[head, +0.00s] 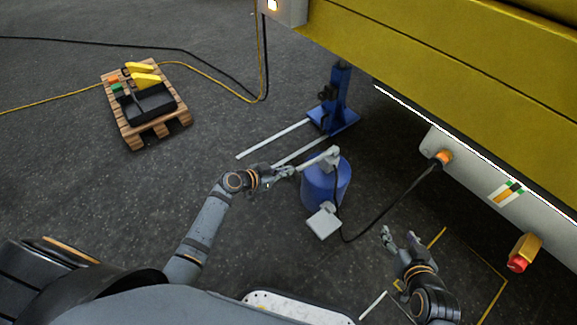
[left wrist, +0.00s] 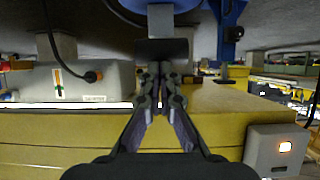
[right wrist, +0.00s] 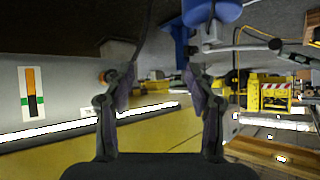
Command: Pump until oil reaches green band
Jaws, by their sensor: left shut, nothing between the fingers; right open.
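A blue pump (head: 318,190) stands on the floor with a light grey lever (head: 322,158) across its top. My left gripper (head: 287,172) is shut and empty at the lever's left end; I cannot tell whether it touches it. The shut fingertips (left wrist: 158,75) show in the left wrist view. The oil gauge (head: 506,192) is on the grey housing. In the upside-down right wrist view, the gauge (right wrist: 31,92) shows an orange column ending close to the green band, with black beyond it. My right gripper (head: 402,240) is open and empty, right of the pump.
A black hose runs from the pump to the housing's orange fitting (head: 443,158). A blue stand (head: 335,105) is behind the pump. The yellow boom (head: 450,60) overhangs the right. A wooden pallet (head: 150,122) with parts lies at the left. Floor between pallet and pump is clear.

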